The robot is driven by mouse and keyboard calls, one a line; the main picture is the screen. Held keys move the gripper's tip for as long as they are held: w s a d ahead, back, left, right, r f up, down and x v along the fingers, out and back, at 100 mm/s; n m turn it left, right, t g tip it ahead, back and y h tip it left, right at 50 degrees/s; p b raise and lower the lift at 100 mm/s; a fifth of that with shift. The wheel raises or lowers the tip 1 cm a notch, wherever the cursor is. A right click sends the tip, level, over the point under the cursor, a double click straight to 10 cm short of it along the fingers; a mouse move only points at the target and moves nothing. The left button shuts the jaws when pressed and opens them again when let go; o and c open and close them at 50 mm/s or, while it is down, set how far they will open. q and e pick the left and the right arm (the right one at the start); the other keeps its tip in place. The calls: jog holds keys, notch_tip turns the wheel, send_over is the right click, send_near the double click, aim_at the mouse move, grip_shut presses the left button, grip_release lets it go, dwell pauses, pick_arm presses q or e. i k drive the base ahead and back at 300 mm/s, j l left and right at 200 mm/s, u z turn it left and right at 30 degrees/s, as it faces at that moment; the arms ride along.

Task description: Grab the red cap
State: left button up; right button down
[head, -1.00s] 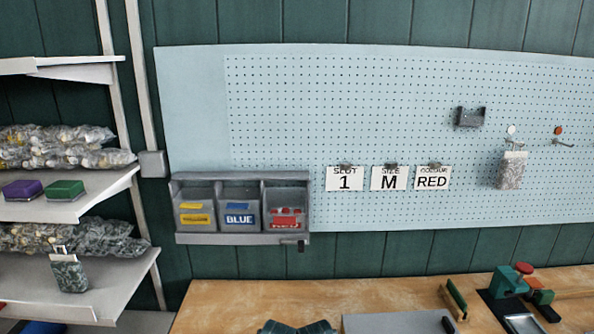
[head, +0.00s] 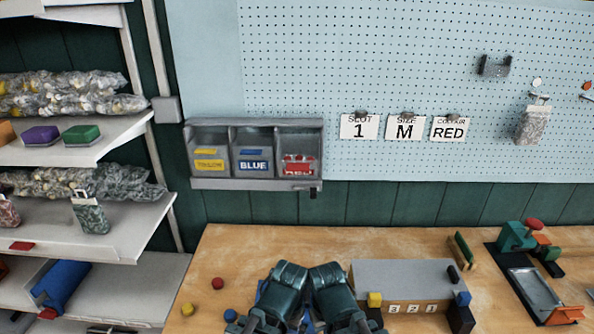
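A small round red piece (head: 218,283), which looks like the red cap, lies on the left part of the wooden bench (head: 215,250).
A yellow piece (head: 187,309) and a blue piece (head: 230,315) lie near the red one. A grey block (head: 405,275) with number tags stands right of my arms. A green press (head: 516,238) is at the right. Shelves (head: 110,225) stand at the left.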

aim_at(217, 283)
jog(key=j+z, duration=0.1)
jog(key=j, duration=0.4)
jog(key=k+j, duration=0.1)
jog(key=j, duration=0.35)
jog(key=j+z, duration=0.15)
jog(key=j, duration=0.3)
jog(key=k+j+z, duration=0.1)
jog(key=j, duration=0.4)
jog(key=k+j, duration=0.1)
jog(key=j, duration=0.35)
jog(key=k+j+z, duration=0.15)
jog(key=j, duration=0.75)
jog(key=k+z, duration=0.05)
